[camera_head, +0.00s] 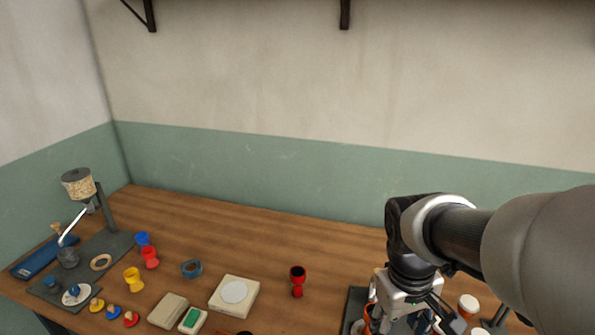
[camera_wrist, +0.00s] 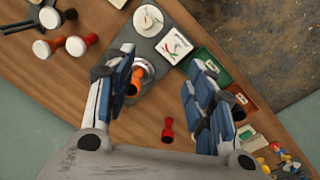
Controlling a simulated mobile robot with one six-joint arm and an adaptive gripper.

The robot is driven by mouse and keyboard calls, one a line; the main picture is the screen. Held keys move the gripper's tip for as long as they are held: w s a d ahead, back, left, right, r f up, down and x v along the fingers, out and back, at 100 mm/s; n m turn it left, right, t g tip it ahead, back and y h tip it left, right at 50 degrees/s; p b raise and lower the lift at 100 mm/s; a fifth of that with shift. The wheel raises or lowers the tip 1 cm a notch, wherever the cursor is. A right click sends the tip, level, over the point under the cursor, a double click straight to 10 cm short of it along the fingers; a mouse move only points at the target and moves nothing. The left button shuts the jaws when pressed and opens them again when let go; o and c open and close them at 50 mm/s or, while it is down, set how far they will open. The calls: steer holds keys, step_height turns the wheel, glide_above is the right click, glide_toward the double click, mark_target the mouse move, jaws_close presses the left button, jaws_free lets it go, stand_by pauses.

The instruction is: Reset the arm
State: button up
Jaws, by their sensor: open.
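My gripper (camera_head: 402,312) points down over the right part of the wooden table. In the wrist view my gripper (camera_wrist: 160,60) has its two fingers spread wide, with nothing held between them. An orange goblet drum with a pale top (camera_wrist: 146,68) stands on a dark grey plate, close beside the left finger in that view and partly hidden by it. A small red goblet drum (camera_head: 297,282) stands alone on the table left of my arm. A red goblet shape (camera_wrist: 168,131) also shows below the gap between the fingers in the wrist view.
Green (camera_wrist: 208,65) and red (camera_wrist: 241,97) trays are near the right finger. At left are a lamp-like stand (camera_head: 105,215), blue (camera_head: 142,238) and yellow (camera_head: 133,280) goblets, and a cream block (camera_head: 248,307). The table's back middle is clear.

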steer(key=s+a+r+m+t, duration=0.1)
steer(key=s+a+r+t, duration=0.1)
steer(key=s, duration=0.3)
steer(key=s+a+r+m+t+y, duration=0.1)
steer(key=s+r+t, duration=0.1)
steer(key=s, duration=0.4)
steer(key=shift+s+a+r+m, duration=0.2)
steer(key=shift+a+r+m, duration=0.15)
steer(key=shift+r, duration=0.45)
